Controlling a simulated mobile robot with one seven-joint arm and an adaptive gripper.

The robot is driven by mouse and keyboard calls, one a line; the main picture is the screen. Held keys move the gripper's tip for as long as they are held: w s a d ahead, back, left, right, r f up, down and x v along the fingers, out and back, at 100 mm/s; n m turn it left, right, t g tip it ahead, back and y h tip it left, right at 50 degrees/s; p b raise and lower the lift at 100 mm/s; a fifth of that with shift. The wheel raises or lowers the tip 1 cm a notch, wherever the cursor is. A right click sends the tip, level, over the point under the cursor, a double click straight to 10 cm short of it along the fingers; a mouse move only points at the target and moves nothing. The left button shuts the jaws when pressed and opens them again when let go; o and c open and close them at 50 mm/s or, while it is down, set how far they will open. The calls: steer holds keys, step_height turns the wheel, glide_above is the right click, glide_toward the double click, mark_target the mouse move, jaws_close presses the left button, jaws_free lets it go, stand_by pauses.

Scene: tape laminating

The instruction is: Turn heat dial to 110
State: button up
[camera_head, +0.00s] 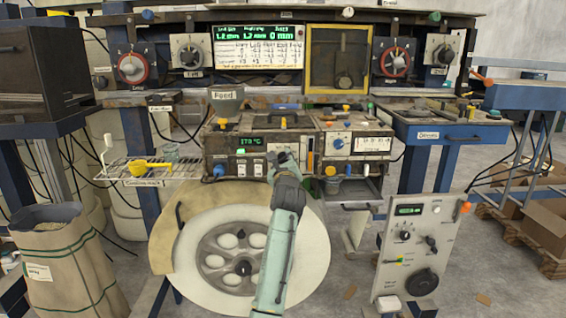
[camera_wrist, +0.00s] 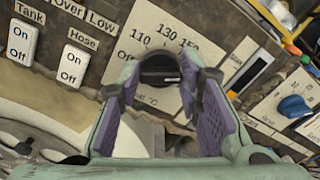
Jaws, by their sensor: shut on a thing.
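The heat dial (camera_wrist: 160,67) is a black round knob on a worn beige plate in the wrist view. Printed marks for 110, 130 and 150 arc above it, and "Off" stands to its left. My gripper (camera_wrist: 160,84) has its purple-padded fingers on either side of the knob, shut on it. The knob's pointer is not clear. In the head view my gripper (camera_head: 285,161) meets the front of the machine (camera_head: 226,145), hiding the dial. The green display (camera_head: 250,141) there seems to read about 170 °C.
Tank and Hose switches (camera_wrist: 73,66) sit left of the dial, and a blue knob (camera_wrist: 294,106) sits to its right. A grey control box (camera_head: 412,255) stands at the lower right.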

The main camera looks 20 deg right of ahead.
steer(key=shift+c, duration=1.1)
steer(key=shift+n, duration=0.4)
steer(key=n, duration=0.4)
steer(key=shift+f+n, duration=0.15)
steer(key=shift+n, duration=0.15)
steer(key=n, duration=0.6)
steer(key=shift+f, duration=0.15)
steer(key=n+b, duration=0.1)
steer(key=n, duration=0.5)
steer(key=shift+f+n, duration=0.1)
steer(key=shift+n, duration=0.3)
steer(key=n+b, duration=0.1)
steer(key=n, duration=0.4)
steer(key=shift+n, duration=0.4)
